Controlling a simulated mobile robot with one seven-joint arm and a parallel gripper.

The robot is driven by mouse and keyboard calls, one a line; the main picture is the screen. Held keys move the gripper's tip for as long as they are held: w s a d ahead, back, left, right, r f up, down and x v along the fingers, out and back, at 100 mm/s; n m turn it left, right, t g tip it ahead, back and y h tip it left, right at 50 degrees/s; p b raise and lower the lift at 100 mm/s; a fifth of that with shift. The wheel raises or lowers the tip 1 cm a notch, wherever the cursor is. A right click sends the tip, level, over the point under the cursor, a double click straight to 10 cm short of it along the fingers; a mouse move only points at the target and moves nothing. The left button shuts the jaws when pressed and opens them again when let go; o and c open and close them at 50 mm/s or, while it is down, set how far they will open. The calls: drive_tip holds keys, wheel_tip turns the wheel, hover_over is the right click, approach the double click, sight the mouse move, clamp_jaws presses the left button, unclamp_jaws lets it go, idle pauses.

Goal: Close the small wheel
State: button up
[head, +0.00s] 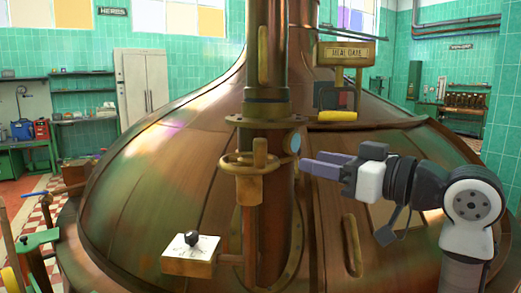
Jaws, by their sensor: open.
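A small brass handwheel (236,160) lies roughly level on the vertical pipe in front of the big copper kettle (150,170). A thick upright spindle or handle stands at its middle. My gripper (309,162) comes in from the right with its purple-grey fingers pointing left. The fingers are open and empty. Their tips are a short way right of the wheel's rim and look apart from it. The depth between them is hard to judge. Part of the wheel is hidden behind its spindle.
A wide flange (262,122) sits on the pipe above the wheel. A yellow-handled lever (337,117) hangs under a sign (346,53) above my gripper. A bluish round gauge (294,143) is near the fingertips.

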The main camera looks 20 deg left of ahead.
sight(265, 150)
drive_tip(key=p+x, duration=0.1)
drive_tip(key=x, duration=0.6)
drive_tip(key=p+x, duration=0.2)
drive_tip(key=x, duration=0.4)
drive_tip(key=shift+a, duration=0.5)
drive_tip(key=shift+c, duration=0.3)
clamp_jaws()
